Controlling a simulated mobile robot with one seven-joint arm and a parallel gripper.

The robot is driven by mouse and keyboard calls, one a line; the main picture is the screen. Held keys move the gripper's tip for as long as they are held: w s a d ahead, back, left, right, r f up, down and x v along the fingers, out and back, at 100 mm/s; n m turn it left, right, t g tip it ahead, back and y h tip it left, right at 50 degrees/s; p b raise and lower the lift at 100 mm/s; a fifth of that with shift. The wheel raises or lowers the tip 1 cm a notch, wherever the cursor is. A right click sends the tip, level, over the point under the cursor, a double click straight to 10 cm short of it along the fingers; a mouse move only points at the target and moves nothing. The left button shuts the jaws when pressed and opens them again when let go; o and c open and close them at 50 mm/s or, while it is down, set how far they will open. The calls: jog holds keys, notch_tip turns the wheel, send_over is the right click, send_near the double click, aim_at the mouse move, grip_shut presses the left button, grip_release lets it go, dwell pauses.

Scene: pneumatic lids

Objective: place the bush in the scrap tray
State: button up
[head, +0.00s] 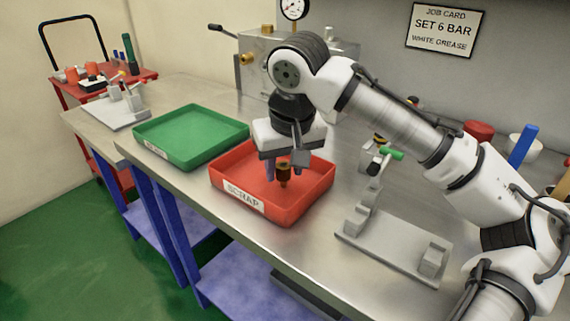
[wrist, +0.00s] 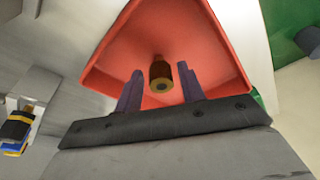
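The bush (head: 284,174) is a small brown-bronze cylinder, seen over the inside of the red scrap tray (head: 243,197), which has a white SCRAP label on its front wall. In the wrist view the bush (wrist: 160,76) shows a hole in its near end. My gripper (head: 284,168) is over the tray, pointing down. In the wrist view its two purple fingers (wrist: 160,88) stand apart, with a gap on each side of the bush. I cannot tell whether the bush touches the tray floor. The red tray (wrist: 215,50) fills the wrist view's upper middle.
An empty green tray (head: 190,137) stands left of the red one. A grey fixture (head: 395,245) with a green-handled clamp is to the right. A grey unit with a gauge (head: 294,8) stands behind. A red cart (head: 90,95) is at far left. Bare bench lies in front of the trays.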

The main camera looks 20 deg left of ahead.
jog(key=shift+o, duration=0.6)
jog(key=shift+r, duration=0.3)
jog(key=v, duration=1.1)
jog(key=shift+r+p, duration=0.3)
jog(key=shift+p, duration=0.1)
jog(key=shift+s, duration=0.1)
